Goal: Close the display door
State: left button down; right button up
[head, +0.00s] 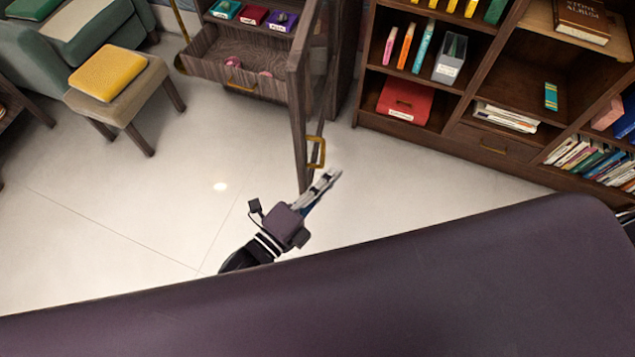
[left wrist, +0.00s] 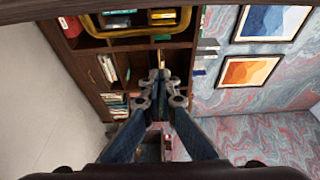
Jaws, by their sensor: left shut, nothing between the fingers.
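The display door (head: 299,110) is a dark wooden frame, swung open and seen nearly edge-on in the head view. It sticks out from the cabinet toward me. A brass handle (head: 317,153) is on its right face near the free end. My left gripper (head: 333,175) is shut and empty, its tips just below and right of the handle in the picture; I cannot tell whether it touches the door. In the left wrist view the shut fingertips (left wrist: 160,76) show below the brass handle loop (left wrist: 140,34). My right gripper is not in view.
A cabinet drawer (head: 238,76) stands pulled out left of the door. A bookcase (head: 455,140) is at the right, a stool with a yellow cushion (head: 108,72) at the left. A dark leather surface (head: 400,290) fills the front. The pale floor (head: 150,200) between is clear.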

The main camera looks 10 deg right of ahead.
aim_at(324, 159)
pick_arm(q)
jog(key=w+p, duration=0.1)
jog(key=w, duration=0.3)
jog(key=shift+w+a, duration=0.1)
jog(key=shift+w, duration=0.2)
